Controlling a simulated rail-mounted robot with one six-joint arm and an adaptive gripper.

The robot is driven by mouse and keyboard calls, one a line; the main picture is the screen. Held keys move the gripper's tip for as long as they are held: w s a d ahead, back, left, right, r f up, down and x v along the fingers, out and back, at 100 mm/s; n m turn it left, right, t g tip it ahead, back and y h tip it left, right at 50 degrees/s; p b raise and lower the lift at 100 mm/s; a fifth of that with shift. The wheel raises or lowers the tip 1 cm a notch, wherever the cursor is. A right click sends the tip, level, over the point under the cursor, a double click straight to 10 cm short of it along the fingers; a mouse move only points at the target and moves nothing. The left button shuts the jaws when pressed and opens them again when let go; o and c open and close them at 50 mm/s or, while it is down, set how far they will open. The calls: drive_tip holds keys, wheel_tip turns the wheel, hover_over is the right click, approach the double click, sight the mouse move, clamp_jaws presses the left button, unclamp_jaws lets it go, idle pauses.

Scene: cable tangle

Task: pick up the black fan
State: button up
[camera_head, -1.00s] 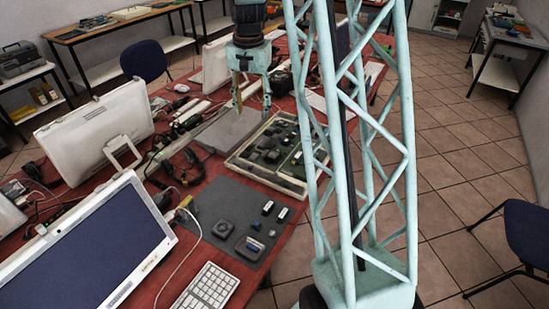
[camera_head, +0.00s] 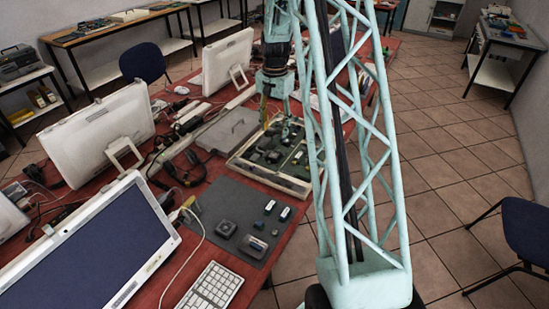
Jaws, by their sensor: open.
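A small dark square part with a rounded middle (camera_head: 226,229), which looks like the black fan, lies on the dark grey mat (camera_head: 216,194) near the front of the red table. It is too small to be certain. My gripper (camera_head: 276,121) points down over the tray of circuit boards, beyond the mat and away from this part. Its fingers are apart, with nothing seen held between them. My pale green lattice arm link hides part of the area to its right.
Another dark square part (camera_head: 254,246) and small chips (camera_head: 284,214) share the mat. A wooden-edged tray (camera_head: 268,178) of green boards lies behind it, with a grey flat box (camera_head: 228,131) beside. Cables (camera_head: 182,165) tangle at left. Monitors (camera_head: 95,130) and a keyboard (camera_head: 211,288) flank the mat.

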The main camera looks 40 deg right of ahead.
idle(0.3)
drive_tip(key=b, duration=0.1)
hover_over(274, 155)
drive_tip(key=shift+d+f, duration=0.15)
drive_tip(key=shift+f, duration=4.15)
drive_tip(key=shift+w+f+b, duration=0.1)
drive_tip(key=shift+f+b, duration=0.5)
drive_tip(key=shift+f, duration=1.95)
drive_tip(key=shift+c, duration=0.7)
drive_tip(key=c, duration=0.8)
